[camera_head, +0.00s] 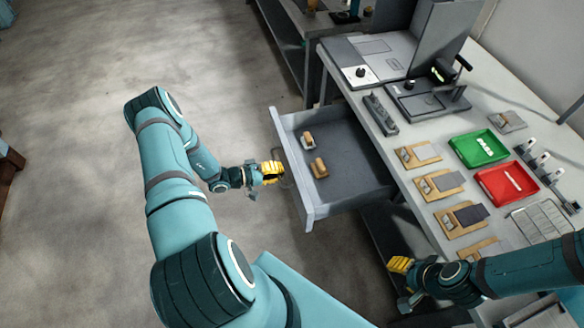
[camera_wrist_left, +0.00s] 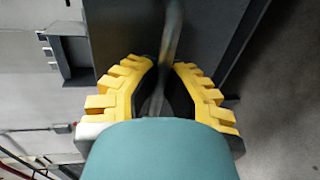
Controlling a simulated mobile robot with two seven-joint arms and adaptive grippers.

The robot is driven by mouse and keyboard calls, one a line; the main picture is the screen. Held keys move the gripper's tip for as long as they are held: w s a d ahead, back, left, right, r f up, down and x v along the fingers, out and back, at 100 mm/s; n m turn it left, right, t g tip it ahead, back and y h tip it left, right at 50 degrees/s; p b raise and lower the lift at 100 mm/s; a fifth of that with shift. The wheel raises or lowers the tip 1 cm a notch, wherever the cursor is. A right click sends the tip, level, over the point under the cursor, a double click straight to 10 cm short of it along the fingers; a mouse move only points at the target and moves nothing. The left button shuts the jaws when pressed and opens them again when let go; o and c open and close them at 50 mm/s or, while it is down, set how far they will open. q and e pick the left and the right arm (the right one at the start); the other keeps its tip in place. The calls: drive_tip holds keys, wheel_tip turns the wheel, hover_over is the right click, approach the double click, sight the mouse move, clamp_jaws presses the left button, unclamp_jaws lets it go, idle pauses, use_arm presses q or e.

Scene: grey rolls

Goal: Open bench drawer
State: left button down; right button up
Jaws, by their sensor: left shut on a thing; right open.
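The bench drawer (camera_head: 345,160) is grey and stands pulled out from the bench, with two small tan-handled items inside, one (camera_head: 319,168) nearer the middle and one (camera_head: 308,140) near its far front corner. My left gripper (camera_head: 272,172) is at the drawer's front face, its yellow fingers shut on the drawer handle. In the left wrist view the handle (camera_wrist_left: 172,40) runs as a grey bar between the yellow fingers (camera_wrist_left: 160,85). My right gripper (camera_head: 400,277) is open and empty beside the bench's front edge, at the lower right.
The bench top (camera_head: 395,138) carries a green tray (camera_head: 479,148), a red tray (camera_head: 506,184), several wooden blocks with grey sheets, a wire rack (camera_head: 543,222) and grey equipment (camera_head: 425,98). The floor (camera_head: 80,150) left of the drawer is clear.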

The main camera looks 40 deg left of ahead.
use_arm(q)
drive_tip(key=shift+s+a, duration=0.45)
drive_tip(key=shift+s, duration=0.15)
drive_tip(key=c, duration=1)
unclamp_jaws()
drive_tip(key=v, duration=1.2)
